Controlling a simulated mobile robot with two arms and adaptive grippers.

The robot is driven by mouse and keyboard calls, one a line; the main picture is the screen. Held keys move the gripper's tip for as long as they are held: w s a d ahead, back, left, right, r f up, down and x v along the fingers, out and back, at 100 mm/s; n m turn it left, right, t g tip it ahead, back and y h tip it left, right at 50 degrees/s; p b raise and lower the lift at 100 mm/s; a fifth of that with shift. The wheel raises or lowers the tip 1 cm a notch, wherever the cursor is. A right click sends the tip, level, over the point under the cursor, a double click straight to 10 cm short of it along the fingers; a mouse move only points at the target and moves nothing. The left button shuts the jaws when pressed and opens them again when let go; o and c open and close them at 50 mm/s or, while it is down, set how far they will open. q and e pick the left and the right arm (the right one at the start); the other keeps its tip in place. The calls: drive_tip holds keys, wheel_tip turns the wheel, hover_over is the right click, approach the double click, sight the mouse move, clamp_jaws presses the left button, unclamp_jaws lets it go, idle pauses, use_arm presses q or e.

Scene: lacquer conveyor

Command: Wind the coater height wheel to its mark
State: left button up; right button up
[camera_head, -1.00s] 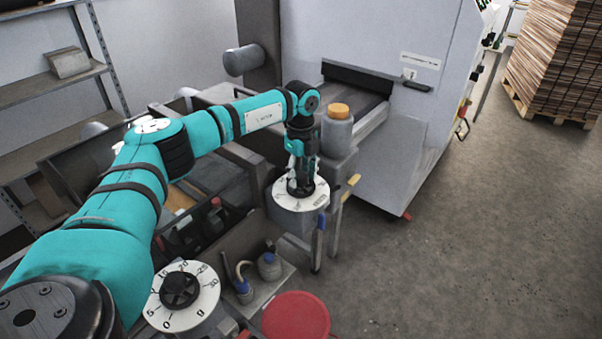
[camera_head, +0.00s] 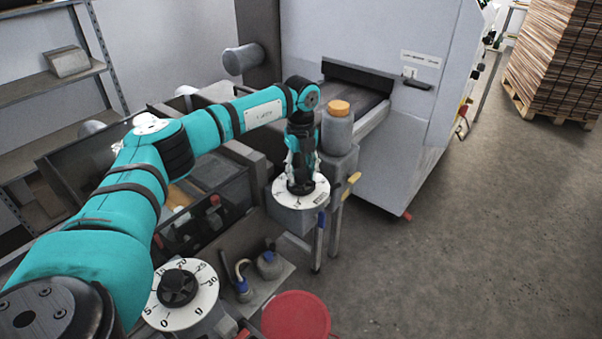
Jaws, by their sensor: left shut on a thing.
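My left gripper (camera_head: 300,183) points straight down onto the far wheel, at the corner of the machine. It is shut on the dark hub of this wheel, which has a white marked dial (camera_head: 314,197). The numbers on that dial are too small to read, and the gripper hides much of the hub. A second, nearer wheel (camera_head: 178,287) has a black knob and a white dial numbered from 0 to 30; nothing holds it. I cannot tell from the picture which wheel is the coater height wheel. My right gripper is not in view.
A grey jar with an orange lid (camera_head: 338,126) stands just right of my left gripper. A large grey machine (camera_head: 365,60) stands behind. The floor (camera_head: 480,240) at right is clear.

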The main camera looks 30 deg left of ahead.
use_arm(q)
drive_tip(key=m+b, duration=0.1)
drive_tip(key=m, duration=0.4)
drive_tip(key=shift+m, duration=0.3)
drive_tip(key=m+b, duration=0.1)
drive_tip(key=m, duration=0.3)
drive_tip(key=shift+m, duration=0.3)
drive_tip(key=m+b, duration=0.1)
drive_tip(key=m, duration=0.3)
drive_tip(key=shift+m, duration=0.3)
drive_tip(key=m, duration=0.5)
drive_tip(key=shift+b, duration=0.4)
drive_tip(key=shift+m, duration=0.3)
drive_tip(key=o, duration=1.1)
drive_tip(key=shift+o, duration=0.2)
